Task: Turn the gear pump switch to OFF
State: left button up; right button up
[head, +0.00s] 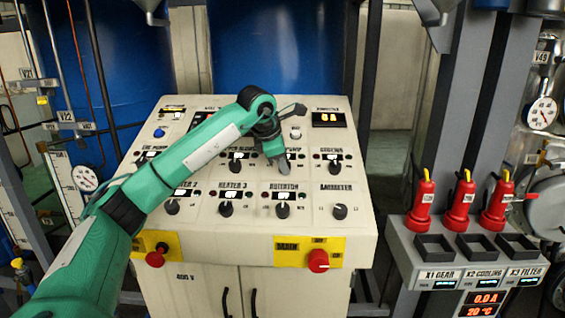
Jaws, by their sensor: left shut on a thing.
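The control panel (375,225) is a white sloping console with rows of dark knobs. My left arm reaches in from the left over it. My left gripper (281,164) points down at the upper knob row and is shut on a knob whose label is partly covered; only "PUMP" (293,150) can be read. The gear pump switch appears to be this knob, but it is hidden by the fingers, so its angle cannot be told. My right gripper is not in view.
Neighbouring knobs stand close by: one at left (235,165), one at right (335,166), and the lower-row "ROTATION"-like knob (282,211). A red main knob (318,261) is on the front.

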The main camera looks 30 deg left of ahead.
pick_arm(q)
jog(key=o, duration=1)
jog(key=shift+c, duration=0.2)
jog(key=b+v, duration=0.2)
jog(key=v, duration=1.1)
jog(key=shift+r+b, duration=0.3)
jog(key=shift+r, duration=0.05)
jog(key=shift+s+f, duration=0.1)
jog(key=shift+s, duration=0.05)
